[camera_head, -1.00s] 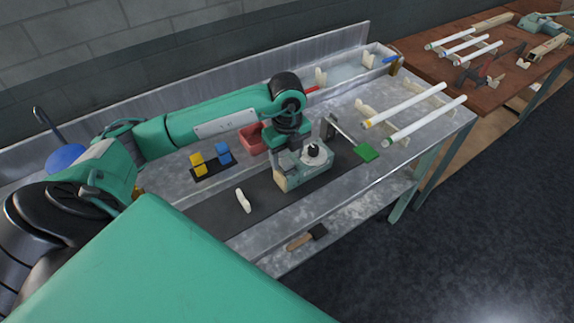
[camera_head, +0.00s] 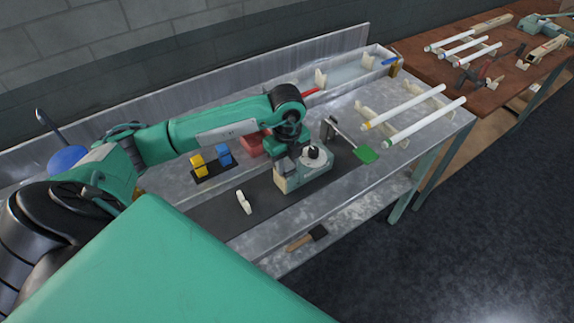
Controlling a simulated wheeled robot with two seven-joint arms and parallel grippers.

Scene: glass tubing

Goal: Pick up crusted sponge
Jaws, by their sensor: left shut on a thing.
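My left gripper (camera_head: 290,167) hangs down at the near-left side of a beige machine with a round grey top (camera_head: 312,172) on the bench. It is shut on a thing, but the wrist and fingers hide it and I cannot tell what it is. I cannot pick out the crusted sponge for certain. Yellow blocks (camera_head: 199,167) and blue blocks (camera_head: 224,154) sit on a small black base to the left of the gripper. My right gripper is not in view.
A red bin (camera_head: 250,146) is partly behind my arm. A white piece (camera_head: 244,201) lies on the dark mat (camera_head: 215,214).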

